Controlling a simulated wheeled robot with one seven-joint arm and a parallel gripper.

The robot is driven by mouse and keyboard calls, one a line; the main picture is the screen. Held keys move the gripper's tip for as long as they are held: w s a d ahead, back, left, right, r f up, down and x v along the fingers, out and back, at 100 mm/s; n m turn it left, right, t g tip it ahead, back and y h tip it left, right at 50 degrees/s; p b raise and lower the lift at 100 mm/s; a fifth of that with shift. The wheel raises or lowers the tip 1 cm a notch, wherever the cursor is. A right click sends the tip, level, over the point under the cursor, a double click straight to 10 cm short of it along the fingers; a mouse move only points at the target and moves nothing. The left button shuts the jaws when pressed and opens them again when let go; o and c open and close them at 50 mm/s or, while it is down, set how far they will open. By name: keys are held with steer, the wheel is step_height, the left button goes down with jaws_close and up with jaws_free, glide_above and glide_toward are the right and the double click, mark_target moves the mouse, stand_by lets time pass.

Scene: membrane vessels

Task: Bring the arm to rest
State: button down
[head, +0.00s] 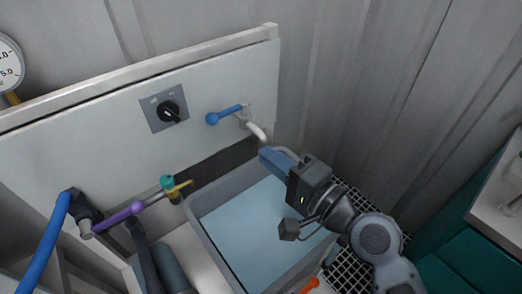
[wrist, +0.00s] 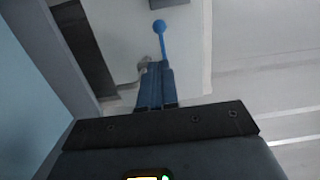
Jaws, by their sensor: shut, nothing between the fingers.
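My gripper (head: 268,155) is at the end of my arm, above the back right rim of a grey basin in the head view. Its blue fingers are together and hold nothing. In the wrist view my gripper (wrist: 155,72) points toward a blue lever with a round knob (wrist: 160,30). In the head view this blue lever (head: 225,114) is on the white panel, with a white spout (head: 257,131) below it. The fingertips are close to the spout; I cannot tell whether they touch it.
The grey basin (head: 200,216) holds pale blue liquid below my arm. A black dial (head: 168,112) is on the panel. A teal cabinet (head: 452,262) stands at the right.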

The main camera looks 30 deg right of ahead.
steer(key=shift+s+d, duration=0.1)
steer(key=shift+s, duration=0.25)
steer(key=s+d+f+n+g+h, duration=0.1)
steer(key=s+f+n+h, duration=0.15)
steer(key=s, duration=0.55)
steer(key=s+d+f+n+g+h, duration=0.15)
steer(key=s+f, duration=0.25)
steer(key=s, duration=0.4)
steer(key=s+r+n, duration=0.2)
steer(key=s+n, duration=0.3)
steer(key=s, duration=0.2)
steer(key=s+r+n+h, duration=0.1)
steer(key=s+r+n, duration=0.1)
steer(key=s+n, duration=0.3)
steer(key=s, duration=0.3)
steer(key=shift+d+r+n, duration=0.25)
steer(key=shift+r+n, duration=0.05)
steer(key=shift+r, duration=0.05)
